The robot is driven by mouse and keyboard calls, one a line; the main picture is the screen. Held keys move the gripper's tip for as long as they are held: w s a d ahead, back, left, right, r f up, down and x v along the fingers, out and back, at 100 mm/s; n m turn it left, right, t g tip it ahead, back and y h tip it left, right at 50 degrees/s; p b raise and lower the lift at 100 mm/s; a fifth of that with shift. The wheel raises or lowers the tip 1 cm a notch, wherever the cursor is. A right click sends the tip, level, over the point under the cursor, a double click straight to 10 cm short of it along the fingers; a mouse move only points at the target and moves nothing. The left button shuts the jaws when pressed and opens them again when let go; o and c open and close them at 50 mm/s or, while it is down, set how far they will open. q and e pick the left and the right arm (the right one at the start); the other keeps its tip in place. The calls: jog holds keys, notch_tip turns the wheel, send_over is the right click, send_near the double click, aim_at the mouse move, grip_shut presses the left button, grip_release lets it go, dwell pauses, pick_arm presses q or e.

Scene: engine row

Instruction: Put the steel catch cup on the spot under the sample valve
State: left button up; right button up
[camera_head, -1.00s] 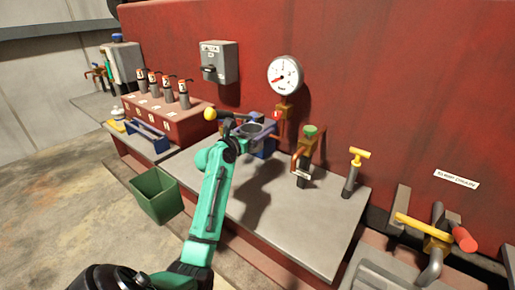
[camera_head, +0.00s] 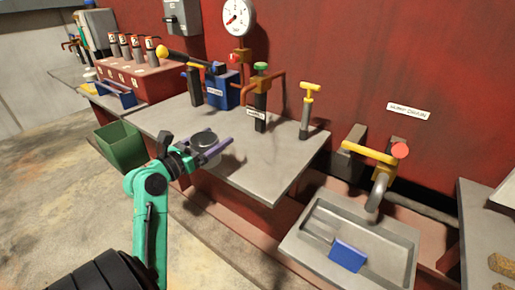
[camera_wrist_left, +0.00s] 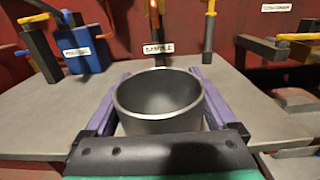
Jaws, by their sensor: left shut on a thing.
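The steel catch cup (camera_head: 204,139) is a grey open-topped cup held between the purple fingers of my left gripper (camera_head: 210,150). In the left wrist view the cup (camera_wrist_left: 158,98) looks upright and empty, with a finger on each side. In the head view the gripper and cup are over the front left part of the grey bench. The sample valve (camera_head: 261,88), with a green knob and a SAMPLE label, stands farther back and to the right of the cup. The label (camera_wrist_left: 157,49) shows beyond the cup in the wrist view. I cannot make out the spot under the valve.
A blue labelled unit (camera_head: 222,90) stands left of the sample valve. A yellow T-handle valve (camera_head: 305,110) stands to its right. The grey bench (camera_head: 275,165) is clear in front of them. A sink (camera_head: 310,243) and a green bin (camera_head: 120,145) are nearby.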

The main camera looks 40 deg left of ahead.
pick_arm(q)
jog(key=w, duration=0.5)
jog(key=shift+w+a+r, duration=0.1)
jog(key=shift+w+a, duration=0.2)
jog(key=shift+a, duration=0.05)
jog(key=w, duration=1)
jog(key=shift+w, duration=0.25)
jog(key=f, duration=0.1)
jog(key=w+f, duration=0.1)
jog(key=f, duration=0.1)
jog(key=shift+a+f, duration=0.1)
jog(key=shift+f, duration=0.25)
pick_arm(e)
jog(key=shift+a+f, duration=0.1)
jog(key=shift+a, duration=0.6)
pick_arm(q)
jog(key=shift+f, duration=0.1)
jog(key=o, duration=1.2)
jog(key=shift+o, duration=0.2)
jog(key=shift+s, duration=0.1)
